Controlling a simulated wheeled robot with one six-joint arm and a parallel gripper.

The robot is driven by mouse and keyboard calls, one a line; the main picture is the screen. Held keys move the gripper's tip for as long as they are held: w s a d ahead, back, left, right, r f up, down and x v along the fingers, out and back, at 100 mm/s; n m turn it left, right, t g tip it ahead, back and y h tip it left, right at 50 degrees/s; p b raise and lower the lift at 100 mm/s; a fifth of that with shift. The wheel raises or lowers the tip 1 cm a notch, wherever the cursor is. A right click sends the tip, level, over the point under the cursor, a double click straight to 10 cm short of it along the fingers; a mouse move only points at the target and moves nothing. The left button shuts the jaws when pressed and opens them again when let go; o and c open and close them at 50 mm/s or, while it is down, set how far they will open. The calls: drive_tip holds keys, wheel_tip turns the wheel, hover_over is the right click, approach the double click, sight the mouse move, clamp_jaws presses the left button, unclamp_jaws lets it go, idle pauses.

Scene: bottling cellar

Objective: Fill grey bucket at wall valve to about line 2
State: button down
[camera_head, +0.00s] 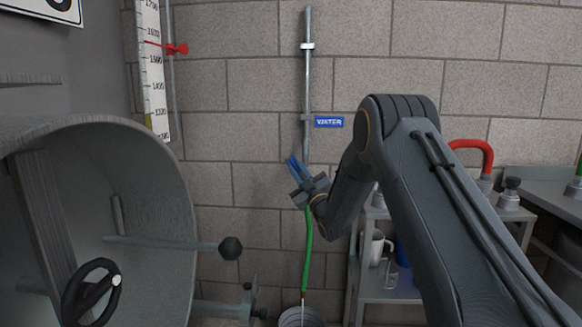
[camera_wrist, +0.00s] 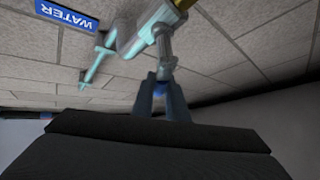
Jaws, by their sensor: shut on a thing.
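A grey pipe (camera_head: 307,90) runs down the block wall beside a blue WATER sign (camera_head: 329,122). My gripper (camera_head: 293,165) is at the pipe's lower end, with blue fingers pointing up and left. In the wrist view its fingers (camera_wrist: 160,86) are shut at the pale metal tap (camera_wrist: 164,62), with a small blue part between them, seemingly the valve handle. A green hose (camera_head: 308,250) hangs below the gripper. A thin pale line runs from its end into the grey bucket (camera_head: 302,318), which is cut off by the bottom edge. The bucket's lines and water level cannot be seen.
A large grey tank (camera_head: 150,170) with a black-knobbed rod (camera_head: 230,248) and a handwheel (camera_head: 92,292) stands at left. A shelf trolley (camera_head: 388,294) with a white mug (camera_head: 377,247) is behind my arm at right. A scale (camera_head: 153,70) hangs upper left.

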drive_tip(key=shift+h, duration=0.3)
drive_tip(key=c, duration=1.7)
unclamp_jaws()
drive_tip(key=shift+c, duration=0.2)
drive_tip(key=v, duration=0.8)
drive_tip(key=shift+p, duration=0.4)
drive_tip(key=shift+w, duration=0.1)
